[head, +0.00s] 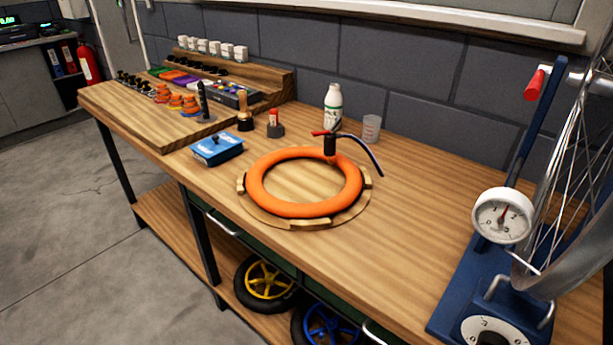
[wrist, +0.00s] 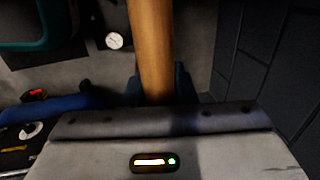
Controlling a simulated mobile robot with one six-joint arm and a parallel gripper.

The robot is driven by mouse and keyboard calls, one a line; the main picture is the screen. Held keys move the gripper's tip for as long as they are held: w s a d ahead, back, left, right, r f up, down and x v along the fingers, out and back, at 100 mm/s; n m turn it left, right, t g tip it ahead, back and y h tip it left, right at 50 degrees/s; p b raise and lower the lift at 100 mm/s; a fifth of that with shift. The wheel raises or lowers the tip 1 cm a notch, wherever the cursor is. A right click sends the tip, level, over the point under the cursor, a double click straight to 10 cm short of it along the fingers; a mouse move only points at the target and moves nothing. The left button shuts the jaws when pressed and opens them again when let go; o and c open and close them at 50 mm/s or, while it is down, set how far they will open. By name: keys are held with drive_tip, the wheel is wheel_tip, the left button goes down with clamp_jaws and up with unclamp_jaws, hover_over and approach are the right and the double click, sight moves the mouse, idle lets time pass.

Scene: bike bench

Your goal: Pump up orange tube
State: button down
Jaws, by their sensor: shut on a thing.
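The orange tube (head: 255,190) lies flat in a round wooden holder (head: 292,222) on the bench in the head view; it looks round and full. A black pump head (head: 330,146) with a red lever stands at the tube's back right edge, seemingly on its valve. A dark hose (head: 368,154) curves from it to the right. In the wrist view my gripper (wrist: 157,88) is shut on a wooden bar (wrist: 152,40), which looks like a pump handle. A small white dial (wrist: 115,40) shows beyond it. My gripper is outside the head view.
A blue box (head: 217,148), a white bottle (head: 333,104) and a clear cup (head: 371,128) stand around the tube. A blue wheel stand with a dial gauge (head: 503,215) fills the bench's right end. The bench between tube and stand is clear. Wheels lie on the shelf below.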

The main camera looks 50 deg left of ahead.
drive_tip(key=shift+s, duration=0.2)
wheel_tip(320, 180, up, 28)
drive_tip(key=p, duration=2.5)
drive_tip(key=shift+r+p, duration=0.25)
drive_tip(key=shift+p, duration=0.1)
wheel_tip(320, 180, down, 24)
drive_tip(key=b, duration=2)
drive_tip(key=shift+r, duration=0.25)
